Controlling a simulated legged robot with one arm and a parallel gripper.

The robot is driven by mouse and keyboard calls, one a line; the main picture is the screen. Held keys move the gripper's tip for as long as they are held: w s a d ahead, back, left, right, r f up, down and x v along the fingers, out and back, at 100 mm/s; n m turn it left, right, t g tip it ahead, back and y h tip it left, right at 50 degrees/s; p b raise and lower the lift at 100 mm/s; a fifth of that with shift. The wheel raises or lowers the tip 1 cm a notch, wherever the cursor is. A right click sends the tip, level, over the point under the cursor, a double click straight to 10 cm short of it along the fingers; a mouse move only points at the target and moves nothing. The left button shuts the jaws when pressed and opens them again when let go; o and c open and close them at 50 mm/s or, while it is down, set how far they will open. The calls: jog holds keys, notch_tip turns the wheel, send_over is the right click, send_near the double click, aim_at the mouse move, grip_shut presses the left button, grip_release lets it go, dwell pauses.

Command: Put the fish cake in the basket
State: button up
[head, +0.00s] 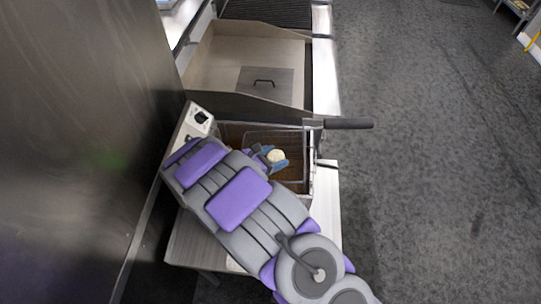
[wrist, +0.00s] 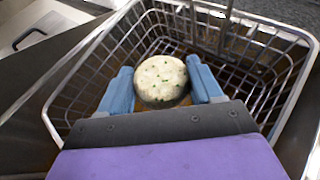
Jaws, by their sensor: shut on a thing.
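The fish cake (wrist: 161,80) is a round, pale disc with green flecks. My gripper (wrist: 160,88) is shut on it, with one blue finger on each side. In the wrist view the wire basket (wrist: 66,100) surrounds the fish cake and fingers on the far and lateral sides. In the head view the fish cake (head: 276,156) shows at the tip of my gripper (head: 272,160), over the basket (head: 290,136). I cannot tell whether the fish cake touches the basket's bottom.
The basket sits in a fryer with brown oil (head: 232,135). Its dark handle (head: 348,124) sticks out to the right. Behind is a metal basin with a lidded panel (head: 265,88). A steel wall (head: 80,130) stands close on the left; the floor at right is clear.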

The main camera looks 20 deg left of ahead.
jog(key=shift+d+f, duration=0.1)
jog(key=shift+d, duration=0.05)
jog(key=shift+f, duration=0.25)
jog(key=o, duration=0.8)
jog(key=shift+a, duration=0.25)
jog(key=o, duration=0.3)
jog(key=shift+a+f, duration=0.15)
jog(key=shift+a, duration=0.15)
jog(key=shift+o, duration=1)
jog(key=shift+d, duration=0.1)
